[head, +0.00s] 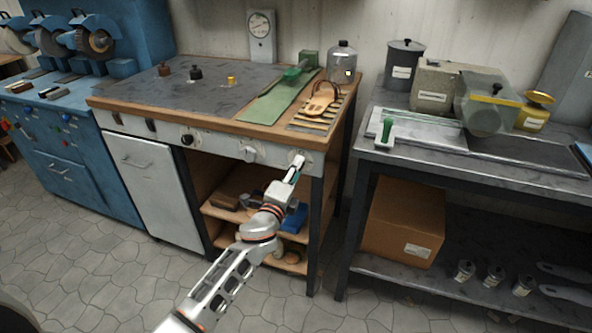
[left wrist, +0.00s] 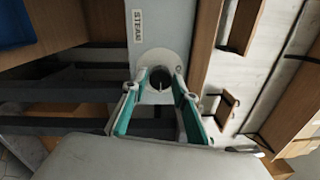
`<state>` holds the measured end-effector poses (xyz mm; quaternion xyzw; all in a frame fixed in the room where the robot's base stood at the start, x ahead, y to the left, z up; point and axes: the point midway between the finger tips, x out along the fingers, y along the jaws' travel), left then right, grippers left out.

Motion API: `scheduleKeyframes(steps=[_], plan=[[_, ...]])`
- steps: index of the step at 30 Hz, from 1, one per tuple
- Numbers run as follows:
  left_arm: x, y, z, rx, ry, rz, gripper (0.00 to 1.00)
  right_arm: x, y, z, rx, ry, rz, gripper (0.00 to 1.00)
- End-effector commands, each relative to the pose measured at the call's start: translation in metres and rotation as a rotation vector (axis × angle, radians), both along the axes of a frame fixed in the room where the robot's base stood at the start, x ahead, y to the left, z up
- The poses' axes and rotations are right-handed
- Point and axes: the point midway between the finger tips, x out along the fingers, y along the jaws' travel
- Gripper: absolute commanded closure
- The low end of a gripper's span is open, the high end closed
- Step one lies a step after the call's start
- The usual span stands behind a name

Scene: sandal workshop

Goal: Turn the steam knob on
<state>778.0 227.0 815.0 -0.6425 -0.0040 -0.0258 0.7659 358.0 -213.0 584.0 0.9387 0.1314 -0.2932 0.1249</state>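The steam knob (left wrist: 160,79) shows in the left wrist view as a dark round centre with a light pointer line, on a pale round base. A "STEAM" label (left wrist: 139,27) is on the panel beside it. In the head view the knob (head: 298,158) sits at the right end of the bench's front panel. My left gripper (head: 293,173) is at that end of the panel. In the left wrist view my left gripper (left wrist: 159,83) is open, its green-padded fingers spread either side of the knob. I cannot tell whether they touch it. My right gripper is not in view.
A shelf (head: 215,211) is below. A grey table (head: 450,170) stands to the right, across a gap. A sandal-shaped piece (head: 319,104) lies on the bench.

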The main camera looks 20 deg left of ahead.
Motion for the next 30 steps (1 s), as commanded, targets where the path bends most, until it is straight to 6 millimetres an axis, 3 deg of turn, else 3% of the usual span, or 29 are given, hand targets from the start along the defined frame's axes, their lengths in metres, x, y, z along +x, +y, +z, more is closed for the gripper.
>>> scheduleKeyframes(steps=[14,17,30], plan=[[-0.006,0.0,-0.001,-0.002,0.0,0.0,0.59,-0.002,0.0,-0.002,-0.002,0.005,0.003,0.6],[-0.017,0.001,-0.001,-0.001,0.0,0.0,0.59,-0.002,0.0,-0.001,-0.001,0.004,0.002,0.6],[-0.1,0.004,-0.005,0.0,0.002,0.0,0.59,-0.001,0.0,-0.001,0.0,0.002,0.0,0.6]])
